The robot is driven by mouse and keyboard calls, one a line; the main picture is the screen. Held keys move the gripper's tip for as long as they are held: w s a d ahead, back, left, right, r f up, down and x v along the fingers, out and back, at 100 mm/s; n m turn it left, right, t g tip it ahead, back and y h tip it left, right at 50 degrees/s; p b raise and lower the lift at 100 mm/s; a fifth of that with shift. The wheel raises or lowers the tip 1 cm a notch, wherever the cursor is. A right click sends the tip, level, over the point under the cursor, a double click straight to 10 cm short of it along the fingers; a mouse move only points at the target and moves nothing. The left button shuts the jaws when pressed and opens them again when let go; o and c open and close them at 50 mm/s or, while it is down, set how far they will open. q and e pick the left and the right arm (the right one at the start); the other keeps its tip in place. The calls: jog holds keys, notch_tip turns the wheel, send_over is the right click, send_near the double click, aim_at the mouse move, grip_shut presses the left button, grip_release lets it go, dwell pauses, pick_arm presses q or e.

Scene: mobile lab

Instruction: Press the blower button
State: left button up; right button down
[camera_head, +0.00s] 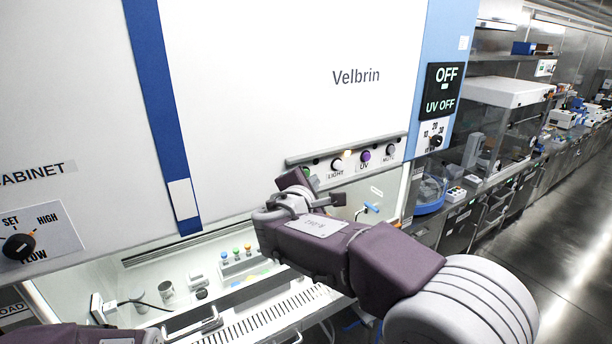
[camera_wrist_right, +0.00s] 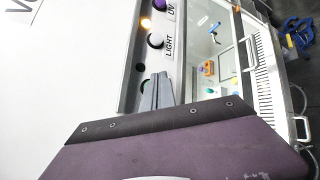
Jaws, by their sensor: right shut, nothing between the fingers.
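The control strip (camera_head: 325,158) runs along the lower edge of the white cabinet front. A green button (camera_wrist_right: 146,86) sits at its left end; in the head view the green button (camera_head: 308,174) is mostly hidden behind my right gripper, and its label is not visible.
Below is the open work area with small vials (camera_head: 236,250). A UV OFF display (camera_head: 441,90) is at right.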

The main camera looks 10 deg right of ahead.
dwell(0.4)
jog(key=shift+w+a, duration=0.15)
jog(key=shift+w, duration=0.3)
jog(key=shift+w+a, duration=0.15)
jog(key=shift+w, duration=0.3)
dwell(0.7)
jog(key=shift+s, duration=0.1)
jog(key=shift+s+d+b, duration=0.3)
jog(key=shift+s+b, duration=0.35)
jog(key=shift+s, duration=0.1)
